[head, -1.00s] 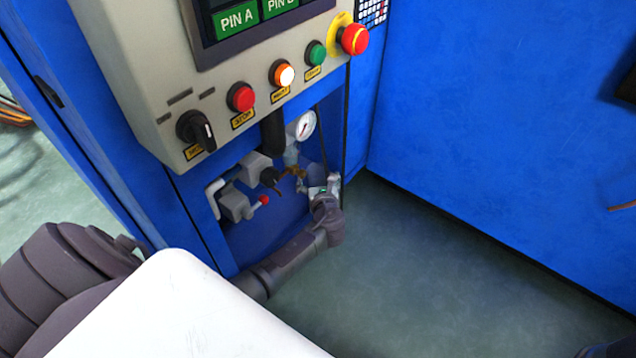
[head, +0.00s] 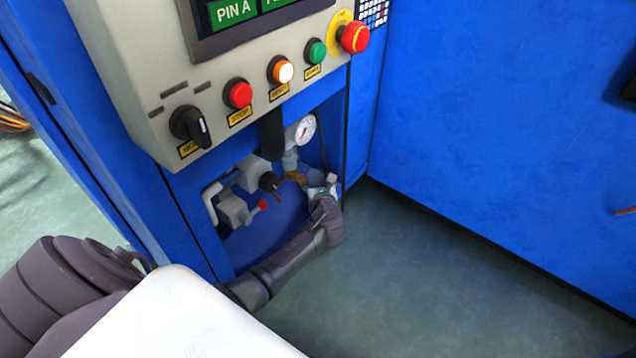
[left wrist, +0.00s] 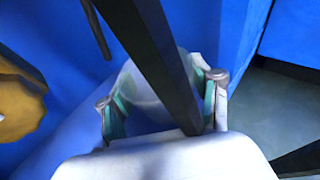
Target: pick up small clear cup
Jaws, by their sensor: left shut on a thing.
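The small clear cup (left wrist: 140,88) is a translucent, pale rounded shape between the fingers of my left gripper in the left wrist view. My left gripper (left wrist: 160,89) is shut on it, with one teal-lined finger on each side. A dark bar crosses in front and hides part of the cup. In the head view my left gripper (head: 325,184) is at the right side of the recess under the control panel, and the cup cannot be made out clearly there. My right gripper is not in view.
The blue cabinet recess holds a pressure gauge (head: 303,130), brass fitting (head: 296,177), grey valve block (head: 235,208) and dark vertical pipe (head: 272,135) close to my gripper. The control panel (head: 150,60) overhangs it. Green-grey floor (head: 420,270) is open at right.

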